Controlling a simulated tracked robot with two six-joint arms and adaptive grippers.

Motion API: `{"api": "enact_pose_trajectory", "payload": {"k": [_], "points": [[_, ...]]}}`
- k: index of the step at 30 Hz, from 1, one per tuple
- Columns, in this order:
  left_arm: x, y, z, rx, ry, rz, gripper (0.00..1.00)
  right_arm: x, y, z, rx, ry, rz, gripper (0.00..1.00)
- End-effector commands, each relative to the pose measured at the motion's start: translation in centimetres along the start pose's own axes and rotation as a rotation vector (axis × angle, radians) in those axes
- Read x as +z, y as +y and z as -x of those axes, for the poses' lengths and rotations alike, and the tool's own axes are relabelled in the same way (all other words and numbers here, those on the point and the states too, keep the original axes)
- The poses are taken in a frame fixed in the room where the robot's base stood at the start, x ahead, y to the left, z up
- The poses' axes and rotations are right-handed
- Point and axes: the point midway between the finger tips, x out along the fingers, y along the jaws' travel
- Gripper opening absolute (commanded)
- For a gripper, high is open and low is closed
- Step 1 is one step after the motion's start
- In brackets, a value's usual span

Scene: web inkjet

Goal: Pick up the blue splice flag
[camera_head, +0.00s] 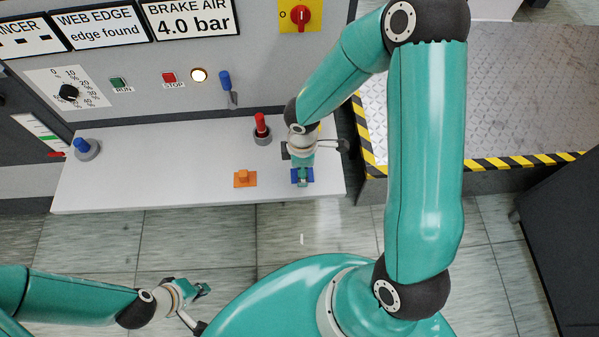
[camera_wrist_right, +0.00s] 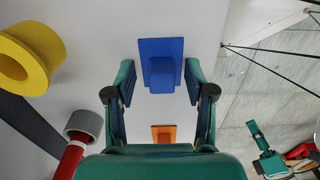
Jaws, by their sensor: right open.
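The blue splice flag (camera_head: 309,176) lies on the pale shelf (camera_head: 150,180) near its right front corner. It is a flat blue plate with a raised blue block, also seen in the right wrist view (camera_wrist_right: 161,48). My right gripper (camera_head: 302,180) is above it and hides part of it in the head view. In the wrist view its jaws (camera_wrist_right: 160,78) are open, with the raised block between and slightly beyond the fingertips. Contact cannot be told. My left gripper (camera_head: 204,290) is low at the left, away from the shelf; its jaw state is unclear.
An orange flag (camera_head: 244,178) lies left of the blue one. A red-handled tool stands in a grey cup (camera_head: 262,138); a yellow ring (camera_wrist_right: 28,60) is nearby. A blue-handled piece in a grey holder (camera_head: 88,152) stands at far left. The shelf's middle is clear.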

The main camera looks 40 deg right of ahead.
Motion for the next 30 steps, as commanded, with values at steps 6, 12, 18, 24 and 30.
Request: {"api": "enact_pose_trajectory", "payload": {"k": [6, 12, 18, 24, 30], "points": [[0.0, 0.0, 0.0, 0.000, 0.000, 0.000, 0.00, 0.0, 0.0, 0.0, 0.000, 0.000, 0.000, 0.24], [0.0, 0.0, 0.0, 0.000, 0.000, 0.000, 0.00, 0.0, 0.0, 0.0, 0.000, 0.000, 0.000, 0.06], [0.0, 0.0, 0.0, 0.000, 0.000, 0.000, 0.00, 0.0, 0.0, 0.1, 0.000, 0.000, 0.000, 0.06], [0.0, 0.1, 0.2, 0.000, 0.000, 0.000, 0.00, 0.0, 0.0, 0.8, 0.001, 0.000, -0.002, 0.06], [0.0, 0.3, 0.9, 0.000, 0.000, 0.000, 0.00, -0.1, 0.1, 3.2, 0.003, 0.002, -0.002, 0.06]]}}
